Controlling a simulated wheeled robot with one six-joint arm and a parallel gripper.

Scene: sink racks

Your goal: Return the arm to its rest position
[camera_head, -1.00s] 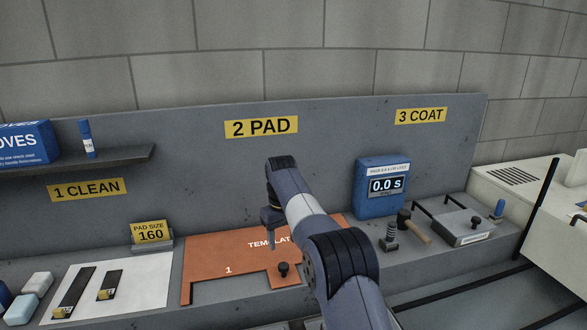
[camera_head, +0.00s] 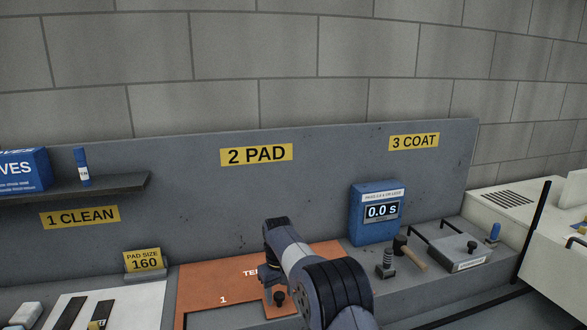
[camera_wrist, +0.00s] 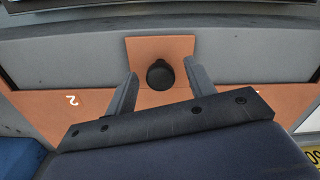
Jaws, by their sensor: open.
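My gripper (camera_wrist: 163,88) is open in the wrist view, with its two grey fingers spread apart. A round black knob (camera_wrist: 160,74) on the orange template (camera_wrist: 158,48) shows between the fingertips, with clear space on both sides. I cannot tell how far the fingers are above it. In the head view my arm reaches up from the bottom and bends over the orange template (camera_head: 215,285). My own arm links hide most of the gripper there. The black knob (camera_head: 279,299) shows just left of my arm.
A shelf (camera_head: 100,189) with a blue gloves box (camera_head: 22,171) is at left. The back panel (camera_head: 320,185) stands behind.

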